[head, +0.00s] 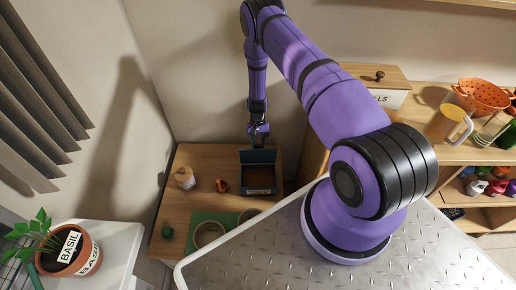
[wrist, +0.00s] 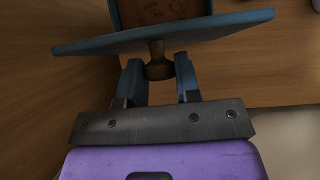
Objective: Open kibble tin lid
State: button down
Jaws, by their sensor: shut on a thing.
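The kibble tin (head: 259,191) is a dark blue box with a label on its front, on the wooden table. Its blue lid (head: 257,156) stands raised at the back edge, and brown contents show inside. In the wrist view the lid (wrist: 100,43) is a blue panel seen nearly edge-on, with a brown knob (wrist: 159,69) on its outer side. The tin's brown contents (wrist: 160,10) show beyond it. My gripper (head: 258,132) is behind the lid, shut on the knob; its fingers (wrist: 160,79) lie on either side of it.
The wooden table (head: 195,215) also holds a jar (head: 185,178), a small orange-brown item (head: 221,186), a green item (head: 167,231) and a round ring-like thing (head: 208,234) on a green mat. A wall stands close behind. A shelf with a lidded box (head: 390,98) is right.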

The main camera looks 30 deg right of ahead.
jog(key=shift+w+d+f+g+y, duration=0.2)
jog(key=shift+w+d+g+y, duration=0.1)
jog(key=shift+w+g, duration=0.15)
jog(key=shift+w+d+f+g+y, duration=0.15)
jog(key=shift+w+d+g+y, duration=0.05)
jog(key=shift+w+g+y, duration=0.2)
jog(key=c, duration=0.8)
grip_release()
notch_tip(320, 180, up, 4)
jog(key=shift+s+f, duration=0.1)
jog(key=s+a, duration=0.1)
jog(key=s, duration=0.4)
jog(key=s+a, duration=0.1)
jog(key=s, duration=0.4)
jog(key=s+a+r, duration=0.1)
jog(key=s, duration=0.4)
jog(key=shift+s+a+r, duration=0.1)
jog(key=shift+s+a, duration=0.15)
jog(key=shift+a, duration=0.1)
